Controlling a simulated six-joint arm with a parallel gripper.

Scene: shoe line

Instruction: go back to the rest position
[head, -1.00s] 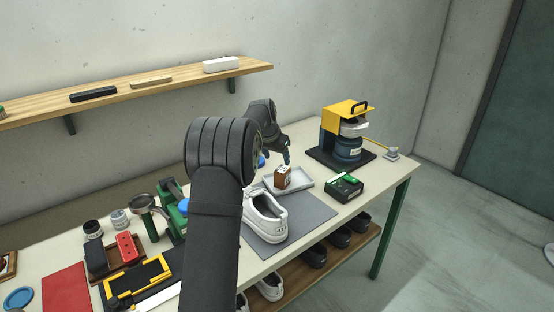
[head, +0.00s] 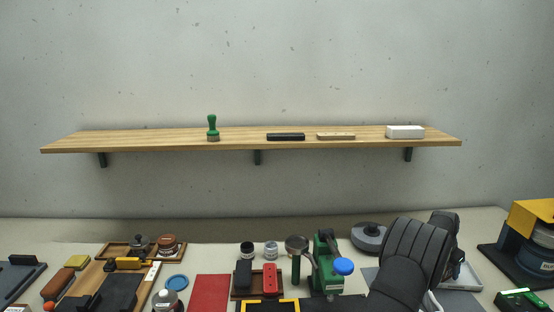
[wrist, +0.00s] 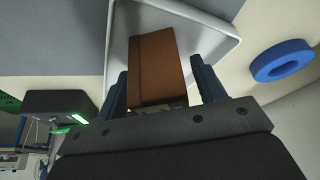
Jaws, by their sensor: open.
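My gripper (wrist: 160,84) is open in the wrist view, with its two dark blue fingers on either side of a brown block (wrist: 158,62). I cannot tell whether the fingers touch it. The block sits in a pale tray (wrist: 232,45). In the head view my dark arm stands at the lower right and hides the gripper and the block. Part of the tray (head: 466,279) shows beside the arm.
A black box with a green light (wrist: 60,106) and a blue ring (wrist: 282,61) lie near the tray. A green press with a blue knob (head: 325,262) stands left of my arm. The yellow machine (head: 533,222) is at right. A wooden shelf (head: 240,143) hangs above.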

